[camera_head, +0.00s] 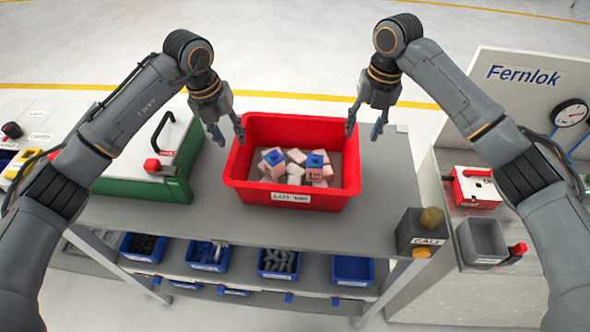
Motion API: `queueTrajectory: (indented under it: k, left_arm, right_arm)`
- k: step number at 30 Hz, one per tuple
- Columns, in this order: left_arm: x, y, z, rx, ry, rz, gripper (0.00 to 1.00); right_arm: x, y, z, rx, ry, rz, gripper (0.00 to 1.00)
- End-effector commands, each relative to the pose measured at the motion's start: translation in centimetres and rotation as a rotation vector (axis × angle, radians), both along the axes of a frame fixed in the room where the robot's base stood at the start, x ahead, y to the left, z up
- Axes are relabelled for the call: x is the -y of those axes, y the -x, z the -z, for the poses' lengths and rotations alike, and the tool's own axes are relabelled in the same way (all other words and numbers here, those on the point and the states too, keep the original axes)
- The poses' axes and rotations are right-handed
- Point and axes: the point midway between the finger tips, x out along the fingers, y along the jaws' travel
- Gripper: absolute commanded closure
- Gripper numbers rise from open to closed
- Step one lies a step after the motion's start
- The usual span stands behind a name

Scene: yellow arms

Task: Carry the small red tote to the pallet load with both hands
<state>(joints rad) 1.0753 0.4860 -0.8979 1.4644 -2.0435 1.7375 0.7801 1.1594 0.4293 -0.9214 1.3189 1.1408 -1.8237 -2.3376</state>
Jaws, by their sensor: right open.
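The small red tote (291,196) stands upright on the grey top of a workbench, with a white label on its front. It holds several pale pink and white pieces, two with blue tops. My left gripper (228,134) is open at the tote's left rim, one finger outside and one near the rim. My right gripper (364,129) is open at the tote's back right corner, one finger near the rim and one outside. I cannot tell whether either touches the tote. No pallet load is in view.
A green and white box with a black handle (150,160) stands left of the tote. A grey block with a yellowish knob (424,229) sits at the bench's right front. Blue bins (278,263) fill the shelf below. A Fernlok panel (525,95) stands right. Floor behind is clear.

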Motion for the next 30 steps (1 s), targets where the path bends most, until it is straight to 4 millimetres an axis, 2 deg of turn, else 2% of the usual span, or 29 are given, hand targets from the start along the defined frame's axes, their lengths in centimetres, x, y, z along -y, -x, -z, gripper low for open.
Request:
queueTrajectory:
  k: [1, 6, 13, 19, 28, 29, 30]
  left_arm:
    - [0.2, 0.0, 1.2, -0.005, 0.001, 0.0, 0.66]
    - [0.6, -0.3, 4.4, -0.003, 0.001, 0.0, 0.66]
    - [1.1, -0.7, 7.8, -0.002, 0.002, -0.001, 0.66]
    - [1.2, -0.9, 9.1, 0.0, 0.0, -0.001, 0.66]
    - [1.3, -0.9, 9.2, 0.001, 0.001, -0.001, 0.66]
    - [1.3, -0.9, 9.2, 0.001, 0.001, -0.001, 0.7]
    - [1.3, -0.9, 9.2, 0.001, 0.001, -0.001, 0.79]
  right_arm:
    - [-0.1, 0.1, 1.2, -0.003, 0.001, 0.0, 0.56]
    - [-0.5, 0.1, 4.5, -0.002, 0.0, 0.001, 0.56]
    - [-0.8, 0.0, 7.9, -0.002, 0.0, 0.001, 0.56]
    - [-0.9, -0.1, 9.2, 0.001, 0.0, 0.0, 0.56]
    - [-0.9, -0.1, 9.3, 0.001, 0.0, 0.0, 0.56]
    - [-0.9, -0.1, 9.3, 0.001, 0.0, 0.0, 0.61]
    - [-0.9, -0.1, 9.3, 0.001, 0.0, 0.0, 0.69]
